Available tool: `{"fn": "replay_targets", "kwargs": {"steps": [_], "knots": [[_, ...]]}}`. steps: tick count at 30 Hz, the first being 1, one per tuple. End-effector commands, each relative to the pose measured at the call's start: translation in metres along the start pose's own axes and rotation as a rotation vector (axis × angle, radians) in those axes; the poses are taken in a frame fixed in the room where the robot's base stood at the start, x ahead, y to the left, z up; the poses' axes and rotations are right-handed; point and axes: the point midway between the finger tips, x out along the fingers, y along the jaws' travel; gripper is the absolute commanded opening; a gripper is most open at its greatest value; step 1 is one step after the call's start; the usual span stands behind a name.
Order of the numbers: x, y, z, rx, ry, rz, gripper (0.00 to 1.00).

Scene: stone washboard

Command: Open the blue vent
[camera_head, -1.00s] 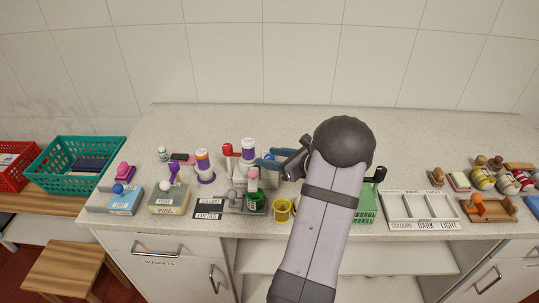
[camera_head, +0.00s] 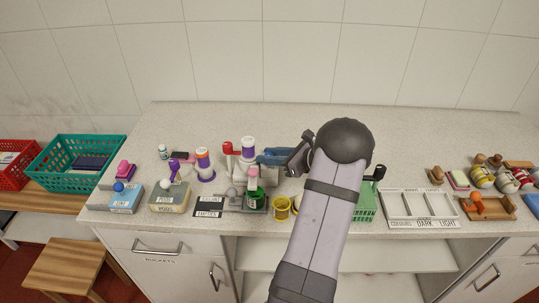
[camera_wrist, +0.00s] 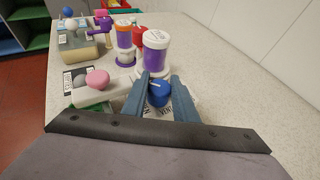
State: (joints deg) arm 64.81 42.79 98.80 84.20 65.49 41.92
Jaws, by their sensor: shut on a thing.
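The blue vent (camera_wrist: 158,97) is a round blue knob with a pale mark on top, on a white base labelled "VENT" in the wrist view. My gripper (camera_wrist: 160,82) is shut on the blue knob, one blue-grey finger on each side. I cannot tell from these frames whether the knob has turned.
A red-handled part (camera_head: 228,148) stands left of the purple-banded bottle. An orange-topped purple container (camera_head: 204,165) is farther left. The counter behind, towards the wall, is clear.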

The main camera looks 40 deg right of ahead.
Motion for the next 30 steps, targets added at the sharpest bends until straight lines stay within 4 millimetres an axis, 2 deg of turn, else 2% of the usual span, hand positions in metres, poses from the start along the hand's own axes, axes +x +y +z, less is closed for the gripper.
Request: {"fn": "replay_targets", "kwargs": {"steps": [12,25,26,27,30], "knots": [[-0.0001,-0.0012,0.0020,-0.092,-0.004,0.216,0.04],[-0.0008,-0.0005,0.0020,-0.099,-0.002,0.239,0.04],[-0.0008,-0.0005,0.0020,-0.099,-0.002,0.239,0.33],[-0.0008,-0.0005,0.0020,-0.099,-0.002,0.239,0.43],[-0.0007,0.0001,0.0015,-0.099,-0.001,0.240,0.45]]}}
